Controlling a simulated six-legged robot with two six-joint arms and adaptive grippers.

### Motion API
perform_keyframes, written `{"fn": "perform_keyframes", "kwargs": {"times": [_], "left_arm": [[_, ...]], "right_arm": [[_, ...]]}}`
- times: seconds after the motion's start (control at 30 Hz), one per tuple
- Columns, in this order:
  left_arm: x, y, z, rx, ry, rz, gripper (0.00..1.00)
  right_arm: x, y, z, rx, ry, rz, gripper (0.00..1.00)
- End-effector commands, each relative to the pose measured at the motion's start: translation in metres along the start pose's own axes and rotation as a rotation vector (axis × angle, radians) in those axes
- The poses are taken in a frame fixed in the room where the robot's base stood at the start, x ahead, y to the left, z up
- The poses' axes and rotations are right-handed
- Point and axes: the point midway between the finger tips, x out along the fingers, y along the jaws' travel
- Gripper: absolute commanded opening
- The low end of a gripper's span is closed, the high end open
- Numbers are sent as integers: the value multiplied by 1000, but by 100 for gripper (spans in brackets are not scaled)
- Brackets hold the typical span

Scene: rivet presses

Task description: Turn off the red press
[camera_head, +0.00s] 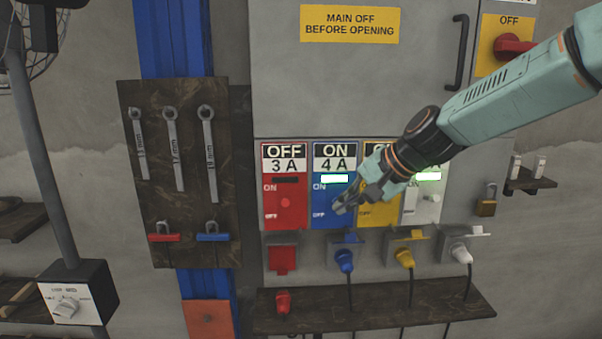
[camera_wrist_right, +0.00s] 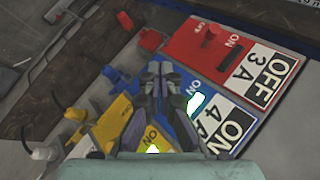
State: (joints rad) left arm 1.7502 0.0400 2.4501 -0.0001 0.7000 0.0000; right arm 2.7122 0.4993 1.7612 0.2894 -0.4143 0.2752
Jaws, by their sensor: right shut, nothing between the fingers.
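The red switch panel (camera_head: 285,204) is labelled OFF 3A, and its indicator is dark. It also shows in the right wrist view (camera_wrist_right: 190,45). The blue panel (camera_head: 322,196) beside it is labelled ON 4A with a lit green indicator. The yellow panel (camera_head: 378,213) is partly hidden by my right gripper, and the white panel (camera_head: 430,208) has a lit green indicator. My right gripper (camera_head: 340,207) is shut and empty in front of the blue panel; it also shows in the right wrist view (camera_wrist_right: 167,72). My left gripper is not in view.
A red plug (camera_head: 282,301) lies on the shelf (camera_head: 375,308), below the red socket (camera_head: 283,260). Blue (camera_head: 344,260), yellow (camera_head: 404,257) and white (camera_head: 461,253) plugs sit in their sockets. Wrenches (camera_head: 172,148) hang on a board at left. A red main handle (camera_head: 512,46) is upper right.

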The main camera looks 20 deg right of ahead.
Motion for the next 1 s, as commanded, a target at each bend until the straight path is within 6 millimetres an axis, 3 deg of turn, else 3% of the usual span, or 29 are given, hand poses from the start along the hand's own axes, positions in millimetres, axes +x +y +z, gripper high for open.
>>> {"fn": "perform_keyframes", "kwargs": {"times": [0.03, 0.1, 0.3, 0.67, 1.0], "left_arm": [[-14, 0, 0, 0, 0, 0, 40], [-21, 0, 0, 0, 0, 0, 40], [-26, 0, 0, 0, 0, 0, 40], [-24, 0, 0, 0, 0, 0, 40], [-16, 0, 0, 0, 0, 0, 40]], "right_arm": [[-26, -24, -8, 15, -1, -38, 0], [-46, -42, -13, 29, -8, -73, 0], [-68, -61, -18, 44, -19, -115, 0], [-65, -60, -18, 44, -19, -114, 0], [-22, -63, -17, 44, -19, -109, 0]]}}
